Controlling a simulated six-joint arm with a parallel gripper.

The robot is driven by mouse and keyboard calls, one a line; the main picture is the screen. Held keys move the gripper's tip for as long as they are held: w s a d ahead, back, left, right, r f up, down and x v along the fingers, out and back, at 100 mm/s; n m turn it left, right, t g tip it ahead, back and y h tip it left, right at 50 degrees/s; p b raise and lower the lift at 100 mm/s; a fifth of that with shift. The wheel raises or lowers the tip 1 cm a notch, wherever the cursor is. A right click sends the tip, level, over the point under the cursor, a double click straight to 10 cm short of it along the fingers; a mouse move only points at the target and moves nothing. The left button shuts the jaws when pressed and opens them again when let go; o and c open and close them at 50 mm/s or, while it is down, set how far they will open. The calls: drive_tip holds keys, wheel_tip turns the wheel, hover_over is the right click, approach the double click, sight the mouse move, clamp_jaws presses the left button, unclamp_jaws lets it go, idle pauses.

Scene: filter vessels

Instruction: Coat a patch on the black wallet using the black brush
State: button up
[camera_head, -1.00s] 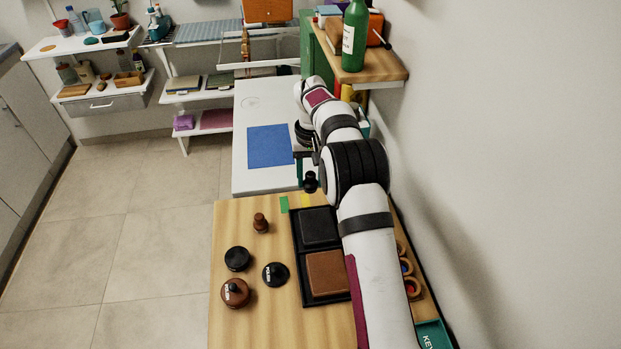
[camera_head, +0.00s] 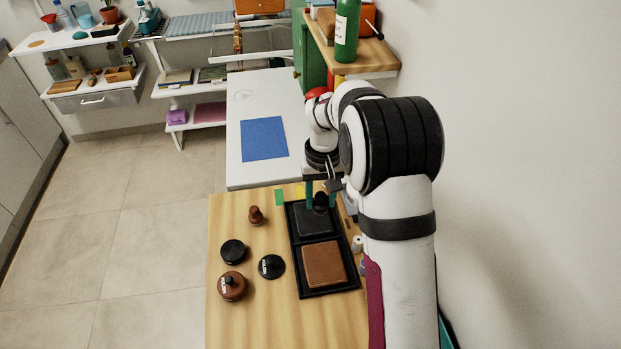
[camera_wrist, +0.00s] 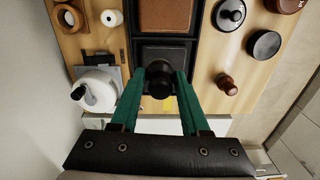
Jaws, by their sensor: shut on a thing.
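My gripper (camera_head: 319,207) is shut on the black brush (camera_head: 320,199). In the wrist view its green fingers (camera_wrist: 160,70) close on the brush's dark, round-topped handle (camera_wrist: 159,86). The black wallet (camera_head: 312,222) lies flat in the far half of a black tray (camera_head: 292,250); it also shows in the wrist view (camera_wrist: 165,53). The brush is over the far part of this wallet. Its bristle end is hidden, so I cannot tell whether it touches. An open black polish tin (camera_head: 233,251) stands left of the tray, with its knobbed black lid (camera_head: 271,267) beside it.
A brown wallet (camera_head: 323,264) fills the tray's near half. A brown brush (camera_head: 255,215) and a lidded brown tin (camera_head: 232,287) stand at left. Small round items (camera_head: 357,243) and a white knobbed vessel (camera_wrist: 97,91) are on the other side. A wall rises at right.

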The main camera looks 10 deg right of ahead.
sight(322, 214)
drive_tip(key=shift+s+f, duration=0.1)
drive_tip(key=shift+s, duration=0.45)
drive_tip(key=shift+f, duration=3.25)
drive_tip(key=shift+w+f, duration=0.35)
drive_tip(key=shift+f, duration=0.35)
drive_tip(key=shift+w+r, duration=0.2)
drive_tip(key=shift+w, duration=2.25)
drive_tip(key=shift+w+r, duration=0.15)
drive_tip(key=shift+w, duration=2.25)
drive_tip(key=shift+a, duration=0.25)
drive_tip(key=shift+s+a, duration=0.15)
drive_tip(key=shift+a, duration=0.05)
drive_tip(key=shift+s+f, duration=0.2)
drive_tip(key=shift+s, duration=0.4)
drive_tip(key=shift+s+f, duration=0.15)
drive_tip(key=shift+s, duration=4.15)
drive_tip(key=shift+s+a, duration=0.15)
drive_tip(key=shift+s, duration=0.05)
drive_tip(key=shift+w+a, duration=0.3)
drive_tip(key=shift+w, duration=3.25)
drive_tip(key=shift+w+r, duration=0.15)
drive_tip(key=shift+w, duration=0.75)
drive_tip(key=shift+w+r, duration=0.1)
drive_tip(key=shift+w, duration=0.8)
wheel_tip(322, 214, up, 8)
drive_tip(key=shift+f, duration=0.25)
